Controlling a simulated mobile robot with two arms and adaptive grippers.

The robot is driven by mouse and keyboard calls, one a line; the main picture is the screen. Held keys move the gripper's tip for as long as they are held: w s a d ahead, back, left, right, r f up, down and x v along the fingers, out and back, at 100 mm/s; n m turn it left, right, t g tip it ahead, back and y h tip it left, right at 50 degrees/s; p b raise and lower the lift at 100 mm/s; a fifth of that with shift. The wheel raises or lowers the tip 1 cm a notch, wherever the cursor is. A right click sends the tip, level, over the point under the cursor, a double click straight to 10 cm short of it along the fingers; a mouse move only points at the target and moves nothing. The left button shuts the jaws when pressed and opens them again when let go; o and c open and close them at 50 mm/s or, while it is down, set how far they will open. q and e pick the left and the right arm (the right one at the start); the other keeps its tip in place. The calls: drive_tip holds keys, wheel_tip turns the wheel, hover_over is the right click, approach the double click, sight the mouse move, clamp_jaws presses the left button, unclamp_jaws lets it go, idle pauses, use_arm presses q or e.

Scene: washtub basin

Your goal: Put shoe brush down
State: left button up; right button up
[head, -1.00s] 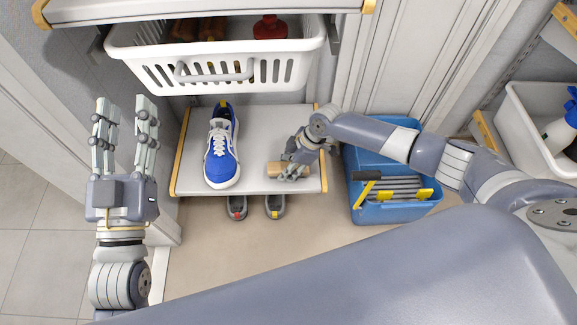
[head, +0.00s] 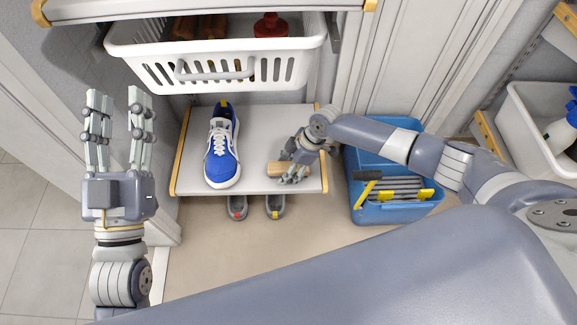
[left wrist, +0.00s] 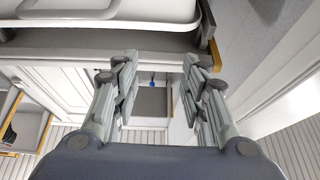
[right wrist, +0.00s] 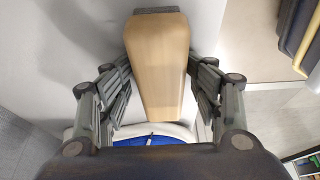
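The shoe brush (head: 284,169), a light wooden block, lies on the grey shelf board (head: 255,127), right of a blue and white shoe (head: 222,150). My right gripper (head: 291,167) is at the brush with its fingers spread on either side of it. My left gripper (head: 118,110) is open and empty, left of the shelf. The left wrist view also shows its fingers (left wrist: 160,85) apart.
A white basket (head: 220,62) holds a red item and brown items above the shelf. A blue toolbox (head: 385,205) stands right of the shelf, under my right arm. Grey shoes (head: 274,206) sit below the shelf board. Open board lies between the shoe and the brush.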

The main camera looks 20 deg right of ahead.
drive_tip(key=shift+s+d+f, duration=0.15)
drive_tip(key=shift+s+f, duration=0.05)
drive_tip(key=shift+s, duration=0.1)
